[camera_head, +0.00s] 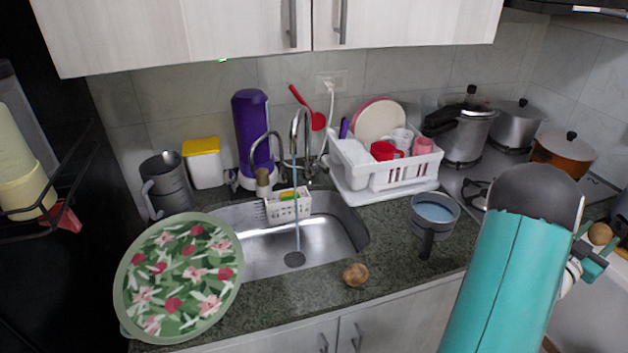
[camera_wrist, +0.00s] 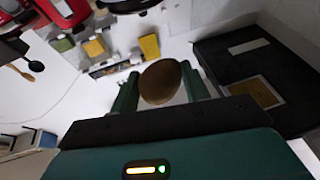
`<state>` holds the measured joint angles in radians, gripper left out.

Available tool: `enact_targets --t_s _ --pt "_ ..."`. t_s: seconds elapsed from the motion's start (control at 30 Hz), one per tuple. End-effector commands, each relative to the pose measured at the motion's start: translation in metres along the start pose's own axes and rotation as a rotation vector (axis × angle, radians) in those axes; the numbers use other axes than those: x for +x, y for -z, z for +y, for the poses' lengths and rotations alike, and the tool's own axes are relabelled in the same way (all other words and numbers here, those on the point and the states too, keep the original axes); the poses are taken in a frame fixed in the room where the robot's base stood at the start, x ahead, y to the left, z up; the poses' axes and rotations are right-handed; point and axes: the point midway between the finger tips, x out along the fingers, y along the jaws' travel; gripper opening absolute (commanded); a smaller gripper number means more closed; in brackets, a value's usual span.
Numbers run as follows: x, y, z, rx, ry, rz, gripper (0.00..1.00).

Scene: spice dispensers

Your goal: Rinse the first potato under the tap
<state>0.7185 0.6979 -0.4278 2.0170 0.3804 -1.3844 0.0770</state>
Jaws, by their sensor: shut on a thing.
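My gripper (camera_wrist: 161,88) is shut on a brown potato (camera_wrist: 160,82), which sits between its two green fingers in the wrist view. In the head view my gripper (camera_head: 591,249) is at the far right, past the counter's front edge, with the potato (camera_head: 600,234) at its tips. It is well away from the sink. Another potato (camera_head: 355,274) lies on the counter in front of the sink. The tap (camera_head: 296,125) stands behind the steel sink (camera_head: 330,232), and a thin stream of water falls from it to near the drain.
A floral green tray (camera_head: 180,270) covers the counter left of the sink. A grey pot with a handle (camera_head: 433,213) stands to the right. A white dish rack (camera_head: 395,175) and several cooking pots are behind. A small white caddy (camera_head: 288,208) sits at the sink's back edge.

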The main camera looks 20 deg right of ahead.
Motion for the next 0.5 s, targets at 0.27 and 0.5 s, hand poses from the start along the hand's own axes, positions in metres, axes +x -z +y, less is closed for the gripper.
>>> enact_targets --t_s 0.27,0.5 --pt "-0.0074 0.0028 -0.0037 0.000 -0.001 0.000 0.22" --pt "-0.0072 0.0028 -0.0036 0.000 -0.001 0.000 0.22"
